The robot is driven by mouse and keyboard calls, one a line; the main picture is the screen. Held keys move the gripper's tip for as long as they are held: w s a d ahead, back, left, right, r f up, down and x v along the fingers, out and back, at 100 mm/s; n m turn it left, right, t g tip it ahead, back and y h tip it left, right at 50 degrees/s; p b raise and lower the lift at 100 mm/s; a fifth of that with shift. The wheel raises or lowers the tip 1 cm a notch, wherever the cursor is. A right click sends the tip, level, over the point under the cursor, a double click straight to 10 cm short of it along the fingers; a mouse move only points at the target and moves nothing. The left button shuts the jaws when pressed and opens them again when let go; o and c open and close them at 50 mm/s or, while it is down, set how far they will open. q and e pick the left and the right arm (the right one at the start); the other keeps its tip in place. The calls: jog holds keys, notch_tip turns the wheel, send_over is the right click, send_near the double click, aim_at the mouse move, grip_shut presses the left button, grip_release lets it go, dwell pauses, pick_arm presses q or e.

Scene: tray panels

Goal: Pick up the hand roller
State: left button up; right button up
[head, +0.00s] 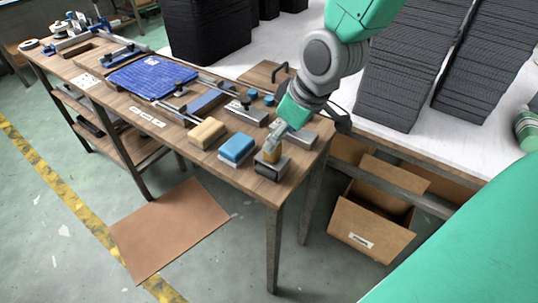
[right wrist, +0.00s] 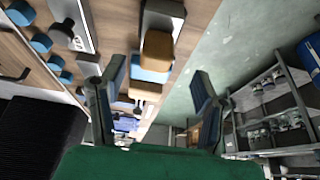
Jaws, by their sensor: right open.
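The likely hand roller, a dark grey block with an upright tan handle (head: 272,154), stands near the front right corner of the wooden table. My right gripper (head: 280,132) is just above and behind it in the head view, pointing down. In the right wrist view, the two fingers of my right gripper (right wrist: 158,70) are spread apart with nothing held. The rounded brown handle (right wrist: 157,48) shows beyond the fingertips, roughly between them. I cannot tell whether the fingers touch it. My left gripper is not in view.
A blue-topped block (head: 237,149) and a tan block (head: 207,133) sit left of the roller. Grey metal pieces (head: 303,138) lie close behind. A blue grid mat (head: 152,77) lies farther left. Stacked black panels (head: 404,77) stand on the white table; an open cardboard box (head: 370,225) is below.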

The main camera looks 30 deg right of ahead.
aim_at(272, 157)
jog(key=shift+x, duration=1.1)
jog(key=x, duration=0.1)
jog(key=b+x, duration=0.1)
jog(key=x, duration=0.1)
jog(key=shift+w+d+f+b, duration=0.2)
jog(key=shift+f+b, duration=0.1)
jog(key=shift+f, duration=0.1)
jog(key=shift+w+a+f, duration=0.15)
jog(key=shift+f, duration=0.2)
jog(key=shift+r, duration=0.1)
grip_shut()
